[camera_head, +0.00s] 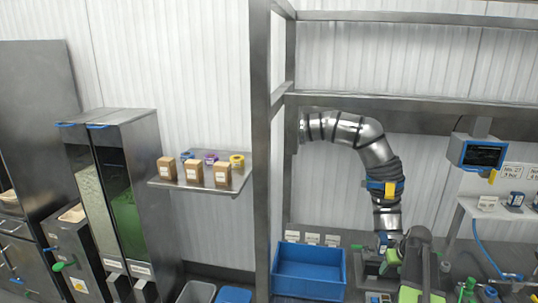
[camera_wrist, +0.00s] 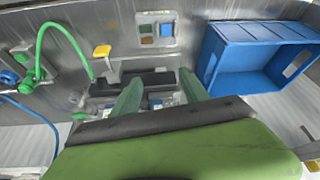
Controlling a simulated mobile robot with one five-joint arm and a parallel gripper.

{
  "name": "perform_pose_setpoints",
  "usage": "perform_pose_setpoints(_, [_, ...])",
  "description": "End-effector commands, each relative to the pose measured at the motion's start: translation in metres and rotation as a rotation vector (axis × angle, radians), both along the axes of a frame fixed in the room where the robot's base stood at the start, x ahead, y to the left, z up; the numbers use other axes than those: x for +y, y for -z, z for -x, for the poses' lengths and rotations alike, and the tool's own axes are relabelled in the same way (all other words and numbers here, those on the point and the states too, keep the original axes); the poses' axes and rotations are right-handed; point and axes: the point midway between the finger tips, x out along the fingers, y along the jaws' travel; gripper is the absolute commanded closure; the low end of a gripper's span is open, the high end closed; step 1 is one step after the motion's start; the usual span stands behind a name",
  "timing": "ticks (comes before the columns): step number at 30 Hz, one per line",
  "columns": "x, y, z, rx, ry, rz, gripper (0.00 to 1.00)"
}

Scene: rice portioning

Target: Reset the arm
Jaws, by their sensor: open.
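My gripper (camera_wrist: 160,88) shows in the wrist view with its two green fingers spread apart. In the head view my green and dark arm stands at the lower right, and the fingertips cannot be made out there.
A blue bin (camera_head: 309,272) stands left of my arm; it also shows in the wrist view (camera_wrist: 226,78). A ribbed metal duct (camera_head: 377,150) hangs above. A green hose (camera_wrist: 62,27) and yellow knob (camera_wrist: 102,51) lie left of the fingers. A shelf (camera_head: 190,184) holds small boxes.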

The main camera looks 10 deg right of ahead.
Motion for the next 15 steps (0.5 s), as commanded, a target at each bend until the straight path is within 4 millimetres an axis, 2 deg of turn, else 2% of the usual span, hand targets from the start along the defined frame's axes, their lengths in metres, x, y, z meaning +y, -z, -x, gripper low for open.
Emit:
perform_pose_setpoints(1, [0.046,0.018,-0.022,0.002,-0.071,0.002,0.47])
perform_pose_setpoints(2, [0.070,0.023,-0.032,0.005,-0.108,0.004,0.47])
perform_pose_setpoints(3, [0.104,0.030,-0.043,0.012,-0.159,0.005,0.47])
perform_pose_setpoints(5, [0.155,0.041,-0.054,0.026,-0.230,0.004,0.47])
perform_pose_setpoints(6, [0.190,0.049,-0.058,0.039,-0.273,0.003,0.47])
perform_pose_setpoints(7, [0.215,0.055,-0.059,0.052,-0.304,0.001,0.47])
perform_pose_setpoints(10, [0.299,0.074,-0.052,0.098,-0.388,-0.006,0.47])
perform_pose_setpoints(12, [0.352,0.087,-0.038,0.140,-0.432,-0.010,0.47])
perform_pose_setpoints(15, [0.409,0.102,-0.007,0.209,-0.457,-0.014,0.47])
